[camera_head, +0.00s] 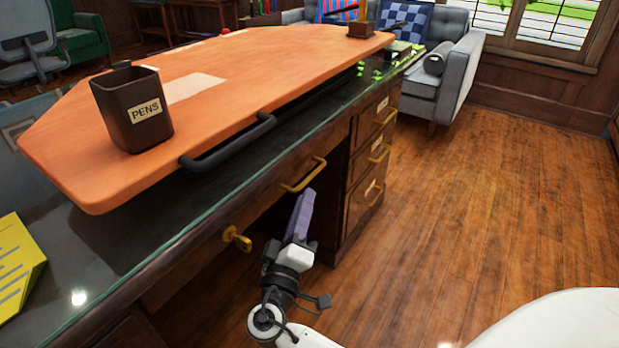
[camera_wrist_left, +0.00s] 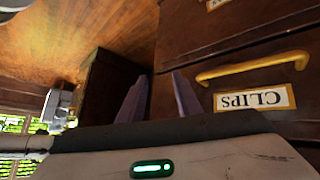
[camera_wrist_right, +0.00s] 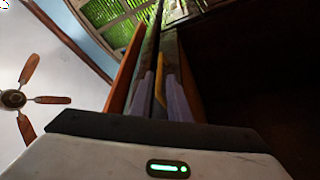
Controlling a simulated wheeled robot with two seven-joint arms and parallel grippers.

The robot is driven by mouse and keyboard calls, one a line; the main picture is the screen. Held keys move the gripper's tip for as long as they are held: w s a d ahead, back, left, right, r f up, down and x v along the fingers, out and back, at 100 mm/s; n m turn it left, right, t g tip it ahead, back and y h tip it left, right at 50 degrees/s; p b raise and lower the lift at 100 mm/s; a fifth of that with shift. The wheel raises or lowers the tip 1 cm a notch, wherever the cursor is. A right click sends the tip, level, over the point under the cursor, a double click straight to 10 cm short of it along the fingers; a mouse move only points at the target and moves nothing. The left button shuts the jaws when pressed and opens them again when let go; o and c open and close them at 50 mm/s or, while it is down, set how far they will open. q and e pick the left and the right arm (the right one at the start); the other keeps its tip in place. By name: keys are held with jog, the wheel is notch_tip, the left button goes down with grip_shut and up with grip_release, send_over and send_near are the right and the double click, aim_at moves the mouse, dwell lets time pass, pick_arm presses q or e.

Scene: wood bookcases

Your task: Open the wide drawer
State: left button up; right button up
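The wide drawer (camera_head: 264,205) is set in the front of the wooden desk, under its glass top, and looks closed. It has two brass handles, a far one (camera_head: 302,176) and a near one (camera_head: 237,238). My right gripper (camera_head: 306,198) is just below the far handle in the head view. In the right wrist view a yellow strip, likely that handle (camera_wrist_right: 160,80), shows between its parted fingers (camera_wrist_right: 160,95); contact cannot be made out. My left gripper (camera_wrist_left: 160,97) is open and empty, beside a drawer labelled CLIPS (camera_wrist_left: 254,99) with a brass handle (camera_wrist_left: 252,67).
An orange board (camera_head: 225,85) with a black handle (camera_head: 228,143) overhangs the desk, with a pen cup (camera_head: 132,110) on it. A yellow object (camera_head: 17,265) lies at left. Small drawers (camera_head: 370,160) stand at the desk's far end. The wooden floor (camera_head: 480,210) at right is clear.

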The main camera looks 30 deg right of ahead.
aim_at(313, 174)
jog(key=x, duration=0.9)
grip_shut()
jog(key=shift+f, duration=0.1)
dwell(1.1)
